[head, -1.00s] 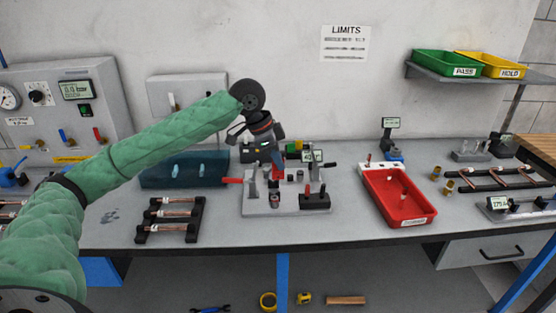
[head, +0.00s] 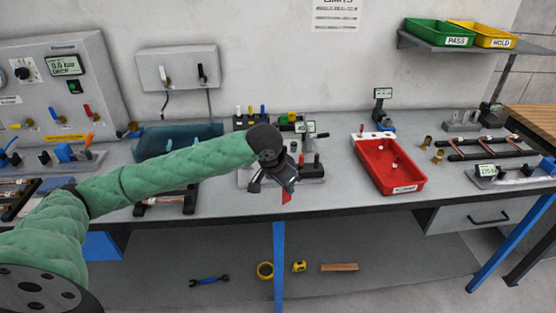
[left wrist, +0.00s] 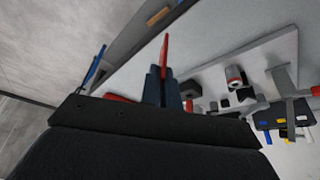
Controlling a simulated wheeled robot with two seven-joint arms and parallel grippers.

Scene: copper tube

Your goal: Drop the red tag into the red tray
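The red tag (head: 286,197) is a small thin piece at the tip of my left gripper (head: 283,187), in front of the bench's front edge in the head view. In the left wrist view the tag (left wrist: 165,52) sticks out from between the two dark fingers (left wrist: 162,88), which are closed on it. The red tray (head: 403,178), labelled SCRAP, sits on the bench to the right of the gripper, with a few small pieces inside. My gripper and the tag are well apart from the tray. My right gripper is not in view.
A grey fixture plate (head: 312,174) with upright posts lies partly hidden behind my left gripper. A small display stand (head: 383,105) rises behind the tray. Brass fittings (head: 427,142) stand right of it. The bench between fixture and tray is clear.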

